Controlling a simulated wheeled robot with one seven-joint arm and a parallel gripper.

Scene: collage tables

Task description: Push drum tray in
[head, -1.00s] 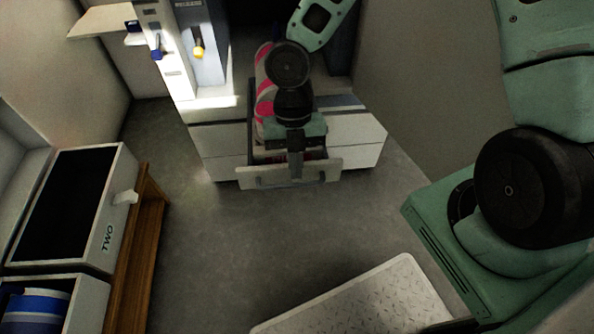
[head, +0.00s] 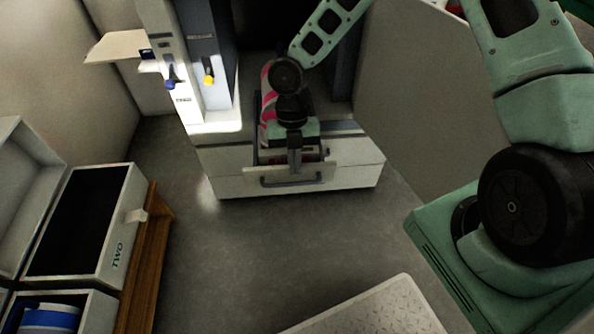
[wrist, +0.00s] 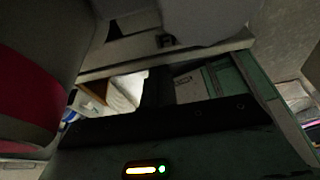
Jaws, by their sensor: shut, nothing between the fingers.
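The drum tray (head: 318,176) is a pale drawer front with a dark bar handle, low in the white machine. It stands slightly out from the machine's front, with a dark gap behind it. A pink-and-white striped drum (head: 267,104) sits upright behind it, partly hidden by my arm; its curved side also fills the left of the wrist view (wrist: 30,95). My gripper (head: 295,166) is shut and empty, pointing down at the top middle of the tray front. Whether it touches the front is hard to tell.
The machine's column (head: 208,75) with blue and yellow knobs rises left of the tray. A drawer unit marked TWO (head: 117,255) on a wooden stand is at the left. A pale textured plate (head: 385,312) lies at the bottom. Grey floor before the tray is clear.

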